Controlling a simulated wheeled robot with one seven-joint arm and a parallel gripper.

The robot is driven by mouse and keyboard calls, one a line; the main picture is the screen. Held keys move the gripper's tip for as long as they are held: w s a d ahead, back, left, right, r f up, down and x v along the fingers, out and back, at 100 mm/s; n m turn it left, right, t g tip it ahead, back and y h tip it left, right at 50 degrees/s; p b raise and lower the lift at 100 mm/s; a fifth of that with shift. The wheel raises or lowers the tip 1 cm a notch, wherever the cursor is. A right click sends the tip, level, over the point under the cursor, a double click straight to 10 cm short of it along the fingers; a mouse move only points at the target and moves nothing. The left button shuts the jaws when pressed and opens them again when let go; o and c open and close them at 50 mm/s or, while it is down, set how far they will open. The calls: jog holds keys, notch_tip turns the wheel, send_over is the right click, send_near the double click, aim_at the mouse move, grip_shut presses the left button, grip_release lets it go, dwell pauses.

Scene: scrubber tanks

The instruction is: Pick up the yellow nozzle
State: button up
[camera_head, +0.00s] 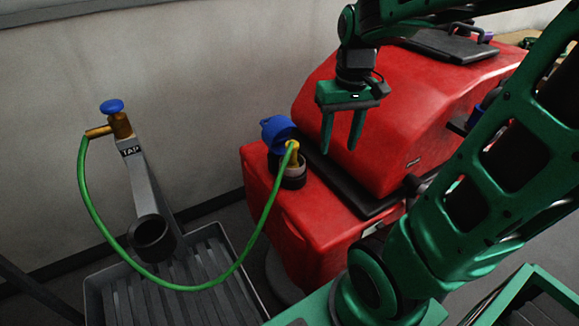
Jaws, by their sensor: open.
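The yellow nozzle (291,151) is on the end of a green hose (188,288) and sits in the dark round filler opening (289,178) on top of the red scrubber tank (283,214). Its lower end is hidden inside the opening. A blue cap (277,130) stands tilted open right behind and to the left of the nozzle. My gripper (342,146) is open and empty, its two green fingers pointing down. In the picture it is to the right of the nozzle and apart from it, in front of the red body.
The hose hangs in a loop from a brass tap (119,125) with a blue handle, on a post marked TAP. A grey slatted tray (93,292) and a black cup-shaped holder (152,238) are below it. The raised red hood (392,115) stands close behind my gripper.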

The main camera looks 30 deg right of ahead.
aim_at(292, 143)
jog(key=w+a+n, duration=0.1)
jog(key=w, duration=0.3)
jog(key=w+a+n, duration=0.1)
jog(key=w, duration=0.4)
jog(key=w+a+n, duration=0.1)
jog(key=w, duration=0.3)
jog(key=shift+w+a+f+t, duration=0.15)
jog(key=shift+w+a+t, duration=0.05)
jog(key=shift+t, duration=0.2)
jog(key=f, duration=0.2)
jog(key=w+f, duration=0.1)
jog(key=f, duration=0.1)
jog(key=shift+f, duration=0.2)
jog(key=shift+w+f, duration=0.15)
jog(key=shift+f, duration=1.4)
jog(key=shift+w+f, duration=0.15)
jog(key=shift+f, duration=1.4)
jog(key=shift+c, duration=0.3)
jog(key=c, duration=1)
jog(key=shift+r, duration=0.1)
